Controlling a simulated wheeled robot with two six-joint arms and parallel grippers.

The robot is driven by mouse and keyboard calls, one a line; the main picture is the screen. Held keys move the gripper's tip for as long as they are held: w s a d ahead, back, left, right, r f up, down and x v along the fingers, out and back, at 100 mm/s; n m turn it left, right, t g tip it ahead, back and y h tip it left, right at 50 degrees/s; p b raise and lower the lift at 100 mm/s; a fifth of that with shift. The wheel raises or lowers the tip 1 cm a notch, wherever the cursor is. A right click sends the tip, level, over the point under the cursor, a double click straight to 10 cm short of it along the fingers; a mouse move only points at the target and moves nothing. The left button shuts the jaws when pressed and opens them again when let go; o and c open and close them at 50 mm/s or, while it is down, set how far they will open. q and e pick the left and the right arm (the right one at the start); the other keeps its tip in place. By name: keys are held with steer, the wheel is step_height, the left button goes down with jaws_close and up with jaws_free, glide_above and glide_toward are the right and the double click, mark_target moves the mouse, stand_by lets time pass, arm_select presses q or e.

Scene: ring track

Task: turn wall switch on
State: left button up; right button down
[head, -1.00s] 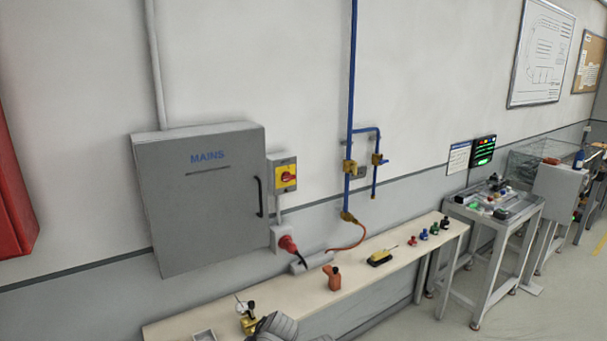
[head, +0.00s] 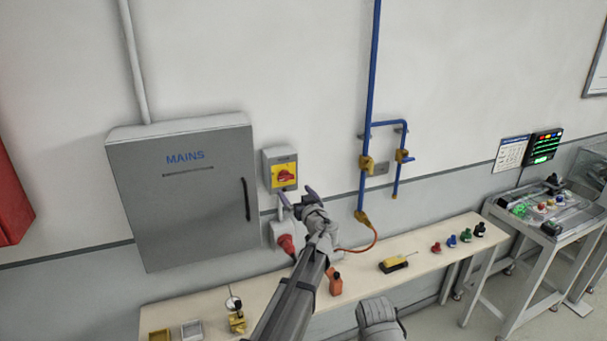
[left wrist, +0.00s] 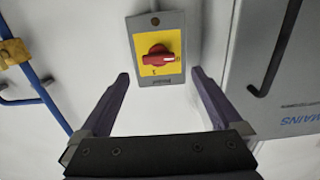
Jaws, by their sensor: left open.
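The wall switch (head: 281,168) is a grey box with a yellow plate and a red rotary knob (head: 286,175), fixed to the wall right of the MAINS cabinet. In the left wrist view the switch (left wrist: 158,50) is ahead of the gripper, and its red knob (left wrist: 158,59) lies roughly level across the plate. My left gripper (head: 297,194) is open and empty, just below and in front of the switch in the head view. In the left wrist view its two fingers (left wrist: 160,76) stand apart on either side of the switch's lower part, and no contact shows.
The grey MAINS cabinet (head: 185,205) with a black handle is left of the switch. A red plug (head: 286,244) sits below it. Blue pipes (head: 370,95) with brass valves run to the right. A narrow bench (head: 440,245) with small items runs along the wall.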

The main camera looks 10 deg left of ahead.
mark_target(287, 179)
arm_select(q)
steer(key=x, duration=0.8)
steer(key=shift+w+d+r, duration=0.1)
steer(key=shift+w+r, duration=0.05)
steer(key=shift+r, duration=0.05)
steer(key=shift+c, duration=0.8)
steer(key=c, duration=1.1)
steer(key=shift+c, duration=0.2)
